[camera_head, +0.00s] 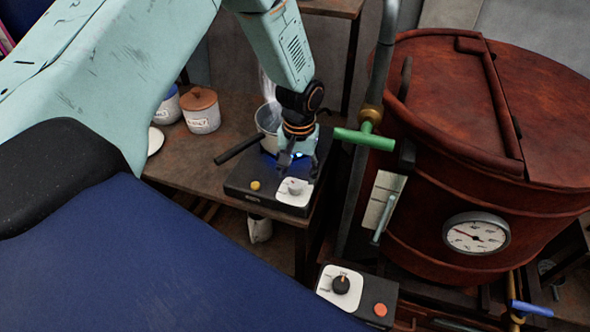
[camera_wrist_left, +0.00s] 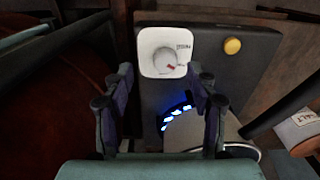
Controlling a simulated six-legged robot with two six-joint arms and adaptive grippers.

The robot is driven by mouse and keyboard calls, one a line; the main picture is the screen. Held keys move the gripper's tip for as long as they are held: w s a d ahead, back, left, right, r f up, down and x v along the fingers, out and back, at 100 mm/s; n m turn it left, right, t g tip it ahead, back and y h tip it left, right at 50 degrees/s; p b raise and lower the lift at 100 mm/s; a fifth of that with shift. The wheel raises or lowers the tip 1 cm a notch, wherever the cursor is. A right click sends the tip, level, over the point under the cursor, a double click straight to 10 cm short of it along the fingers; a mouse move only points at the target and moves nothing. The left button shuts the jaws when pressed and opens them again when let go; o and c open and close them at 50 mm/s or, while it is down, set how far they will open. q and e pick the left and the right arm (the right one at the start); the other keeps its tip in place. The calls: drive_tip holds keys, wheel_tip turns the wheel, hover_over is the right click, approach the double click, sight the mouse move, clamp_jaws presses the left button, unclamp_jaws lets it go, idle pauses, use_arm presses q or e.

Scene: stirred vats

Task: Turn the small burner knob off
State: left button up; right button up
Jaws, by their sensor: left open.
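The small burner is a dark box (camera_head: 240,183) on a wooden table. Its pale grey knob (camera_head: 294,187) sits on a white plate at the front right corner. In the left wrist view the knob (camera_wrist_left: 165,60) shows a red mark turned to the lower right. Blue flames (camera_wrist_left: 176,115) glow under a pot (camera_head: 268,117) on the burner. My left gripper (camera_head: 299,168) points down just above the knob, open and empty. In the left wrist view its fingers (camera_wrist_left: 160,88) stand apart, and the knob lies beyond their tips. My right gripper is not in view.
A yellow button (camera_head: 255,185) is on the burner. A large copper vat (camera_head: 430,185) with a gauge and a green-handled valve (camera_head: 365,139) stands close to the right. A second control box with a black knob (camera_head: 341,285) is nearer. Lidded jars (camera_head: 201,112) stand left.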

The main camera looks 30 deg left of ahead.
sight(295, 184)
use_arm(q)
drive_tip(key=shift+w+a+r, duration=0.3)
drive_tip(key=shift+w+r, duration=0.1)
drive_tip(key=shift+r, duration=0.35)
drive_tip(key=shift+a+f, duration=0.1)
drive_tip(key=shift+a, duration=0.1)
wheel_tip(295, 184, down, 6)
drive_tip(key=shift+f+b, duration=0.1)
drive_tip(key=shift+b, duration=0.25)
drive_tip(key=shift+a+f, duration=0.1)
drive_tip(key=shift+f, duration=0.6)
drive_tip(key=shift+c, duration=0.3)
drive_tip(key=shift+c, duration=0.7)
drive_tip(key=c, duration=1)
drive_tip(key=shift+o, duration=0.2)
